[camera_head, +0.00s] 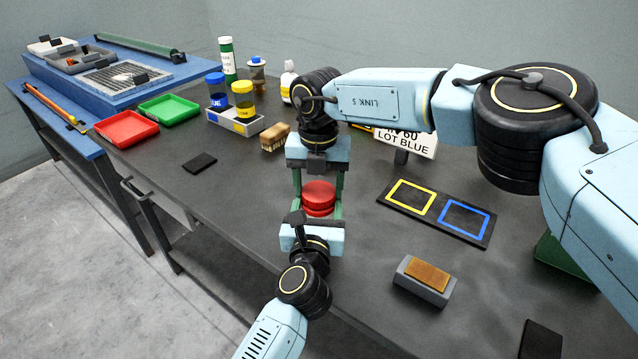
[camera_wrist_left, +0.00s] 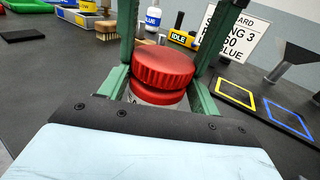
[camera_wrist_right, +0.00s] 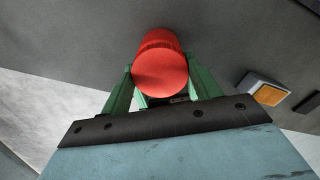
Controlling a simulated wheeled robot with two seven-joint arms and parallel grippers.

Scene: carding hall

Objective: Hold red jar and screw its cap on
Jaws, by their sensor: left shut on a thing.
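The red jar (camera_wrist_left: 158,98) stands between the fingers of my left gripper (camera_head: 318,212), which is shut on it. Its lower body is mostly hidden by that gripper. The red ribbed cap (camera_wrist_left: 163,66) sits on top of the jar, looking slightly tilted in the left wrist view; whether it is threaded cannot be seen. My right gripper (camera_head: 318,184) comes from the far side, its green fingers on both sides of the cap. In the right wrist view the cap (camera_wrist_right: 160,70) lies between those fingers; whether they touch it is unclear.
A black mat with yellow and blue squares (camera_head: 405,211) lies to the right. A grey block with an orange top (camera_head: 437,285) sits near the front. A brush (camera_head: 275,138), a jar rack (camera_head: 235,122), a sign (camera_head: 407,143) and red (camera_head: 126,130) and green (camera_head: 168,109) trays stand farther back.

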